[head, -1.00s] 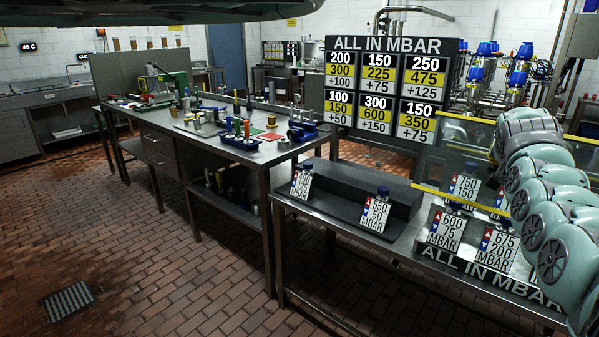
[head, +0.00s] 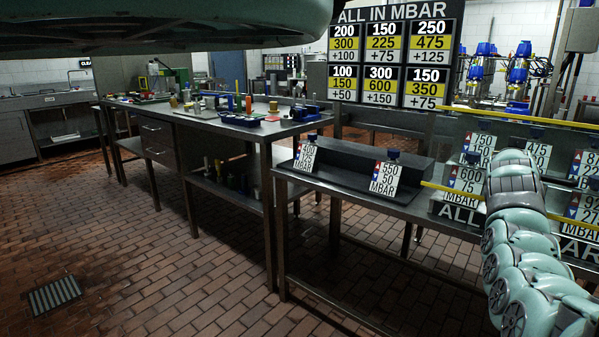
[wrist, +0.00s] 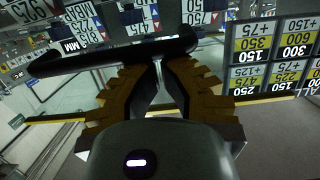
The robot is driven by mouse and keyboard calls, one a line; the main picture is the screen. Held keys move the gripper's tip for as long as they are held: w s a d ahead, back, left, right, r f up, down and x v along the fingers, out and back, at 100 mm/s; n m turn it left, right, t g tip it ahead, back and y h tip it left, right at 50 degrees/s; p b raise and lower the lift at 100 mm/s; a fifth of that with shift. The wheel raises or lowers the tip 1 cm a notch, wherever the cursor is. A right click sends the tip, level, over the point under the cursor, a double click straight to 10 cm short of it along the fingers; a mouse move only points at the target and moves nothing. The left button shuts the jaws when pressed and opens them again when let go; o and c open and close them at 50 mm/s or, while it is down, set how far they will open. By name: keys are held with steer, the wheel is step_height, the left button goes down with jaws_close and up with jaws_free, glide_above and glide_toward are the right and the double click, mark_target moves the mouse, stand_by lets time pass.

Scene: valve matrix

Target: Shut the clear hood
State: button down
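The clear hood (head: 452,191) is on the right in the head view. It is a see-through panel with a yellow upper strip and a yellow lower strip. Valves with number tags show through and around it; its exact tilt is hard to tell. My teal arm covers part of it, and my gripper is hidden in this view. In the wrist view my gripper (wrist: 160,70) points at a dark rounded bar (wrist: 85,60) that crosses its fingertips. Whether the fingers touch the bar is unclear. A yellow strip (wrist: 55,119) runs behind the fingers.
Tagged valves (head: 388,172) stand on a dark step on the steel table (head: 340,195). A pressure board (head: 395,55) stands behind. A cluttered workbench (head: 225,130) is at left. The brick floor (head: 150,250) in front is clear, with a drain grate (head: 54,296).

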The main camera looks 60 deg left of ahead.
step_height(320, 180, down, 6)
steer(key=w+t+b, duration=0.1)
steer(key=b, duration=0.7)
steer(key=shift+a+f+t, duration=0.2)
steer(key=shift+a+t, duration=0.05)
steer(key=shift+t, duration=0.15)
steer(key=shift+f, duration=0.2)
steer(key=s+d+r+p, duration=0.3)
steer(key=s+r+p, duration=0.1)
steer(key=s, duration=0.6)
steer(key=shift+s+r+y, duration=0.15)
steer(key=shift+r+y, duration=0.15)
steer(key=shift+r, duration=0.35)
